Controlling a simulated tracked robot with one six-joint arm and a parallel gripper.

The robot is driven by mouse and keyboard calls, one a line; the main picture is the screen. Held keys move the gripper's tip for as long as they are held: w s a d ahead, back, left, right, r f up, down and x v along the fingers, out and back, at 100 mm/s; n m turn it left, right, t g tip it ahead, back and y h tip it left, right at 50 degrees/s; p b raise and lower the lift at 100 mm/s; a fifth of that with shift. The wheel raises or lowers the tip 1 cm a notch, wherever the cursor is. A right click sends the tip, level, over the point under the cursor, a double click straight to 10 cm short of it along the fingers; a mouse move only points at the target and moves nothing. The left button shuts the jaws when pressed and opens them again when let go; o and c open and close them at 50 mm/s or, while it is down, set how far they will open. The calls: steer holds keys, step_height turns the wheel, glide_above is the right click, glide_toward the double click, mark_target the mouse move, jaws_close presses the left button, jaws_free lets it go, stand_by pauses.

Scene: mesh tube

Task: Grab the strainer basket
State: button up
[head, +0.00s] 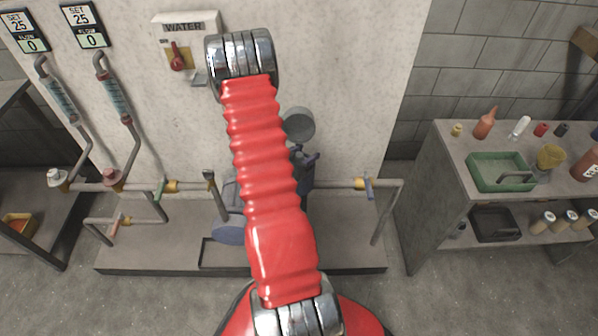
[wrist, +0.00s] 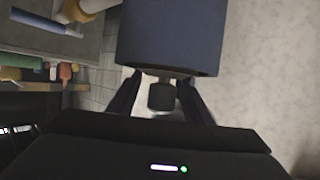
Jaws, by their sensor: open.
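In the wrist view my gripper (wrist: 160,98) is open, with one dark finger on each side of a short grey knob-like piece (wrist: 161,94). There are gaps beside the piece, so it is not clamped. It sticks out of the end of a dark blue cylinder (wrist: 168,40). It may be the end of the strainer basket, but no mesh shows and I cannot tell for sure. In the head view my red arm covers most of the strainer body (head: 229,190) on the pipe, and the basket cannot be made out there.
A round grey disc (head: 298,125) stands right of my arm. Pipes with a yellow-collared valve (head: 363,184) run along the wall above a low grey plinth (head: 345,245). At right, a bench (head: 450,150) carries a green tray (head: 485,180) and bottles. Floor in front is clear.

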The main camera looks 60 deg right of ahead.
steer(key=shift+c, duration=0.5)
jaws_close()
